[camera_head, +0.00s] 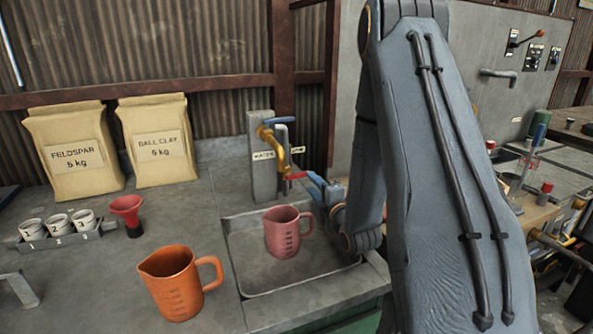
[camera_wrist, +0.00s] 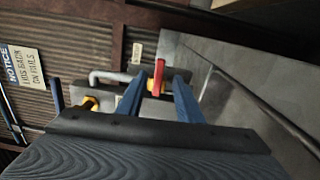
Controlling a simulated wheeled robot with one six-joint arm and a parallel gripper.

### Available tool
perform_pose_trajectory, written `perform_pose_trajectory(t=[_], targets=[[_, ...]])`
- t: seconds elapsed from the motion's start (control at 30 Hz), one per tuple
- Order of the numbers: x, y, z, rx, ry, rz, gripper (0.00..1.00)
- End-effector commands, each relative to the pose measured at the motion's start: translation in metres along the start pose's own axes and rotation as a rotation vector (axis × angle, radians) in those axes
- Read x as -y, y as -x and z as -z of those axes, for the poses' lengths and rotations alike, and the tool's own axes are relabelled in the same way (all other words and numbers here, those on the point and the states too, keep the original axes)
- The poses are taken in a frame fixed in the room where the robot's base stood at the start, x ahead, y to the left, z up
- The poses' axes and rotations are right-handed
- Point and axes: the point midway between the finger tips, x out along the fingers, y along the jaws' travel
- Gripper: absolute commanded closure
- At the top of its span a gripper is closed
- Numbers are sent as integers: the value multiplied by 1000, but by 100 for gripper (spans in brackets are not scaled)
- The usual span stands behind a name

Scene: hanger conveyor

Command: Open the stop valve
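A red valve handle (camera_head: 297,176) sits low by the brass tap at the sink, and it also shows upright in the wrist view (camera_wrist: 158,75). Which valve is the stop valve is not readable from a label. A brass tap (camera_head: 270,138) with a blue lever (camera_head: 278,121) stands above, on a grey post. My gripper (camera_head: 312,182) reaches in from the right at the red handle's height. In the wrist view my blue fingers (camera_wrist: 160,76) are apart, with the red handle between their tips and gaps showing beside it.
A pink jug (camera_head: 283,232) stands in the sink tray (camera_head: 245,272) below the tap. An orange jug (camera_head: 172,283), a red funnel (camera_head: 128,209), small numbered cups (camera_head: 57,226) and two sacks (camera_head: 156,143) stand on the bench to the left. A grey panel is behind my arm.

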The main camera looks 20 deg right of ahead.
Motion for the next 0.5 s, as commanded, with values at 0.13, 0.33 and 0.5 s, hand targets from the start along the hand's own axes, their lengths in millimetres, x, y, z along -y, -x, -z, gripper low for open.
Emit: perform_pose_trajectory(t=[0.13,0.33,0.5], targets=[[-1,-11,4,-7,2,-2,67],[-2,-43,10,-15,1,-2,67],[-2,-66,10,-14,1,-2,67]])
